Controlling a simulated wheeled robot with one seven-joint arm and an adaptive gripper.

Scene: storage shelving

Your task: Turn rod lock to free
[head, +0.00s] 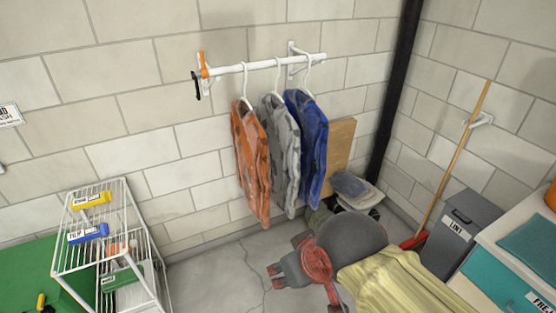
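A white wall rod (262,65) runs level across the block wall. The rod lock (204,66) is an orange piece at its left end, against a white bracket. A black handle (197,85) hangs down beside it. Orange, grey and blue garments hang on white hangers along the rod. My grey and red arm (318,262) is low in the picture, well below and right of the lock. My gripper seems to be at its left end (274,275), apart from the rod; its fingers are too small and unclear to read.
A white wire rack (134,222) with yellow and blue labelled items stands at left, next to a green surface (25,275). A grey bin (460,230), a broom (452,165) and a teal-fronted cabinet (500,270) are at right. Wall space below the lock is clear.

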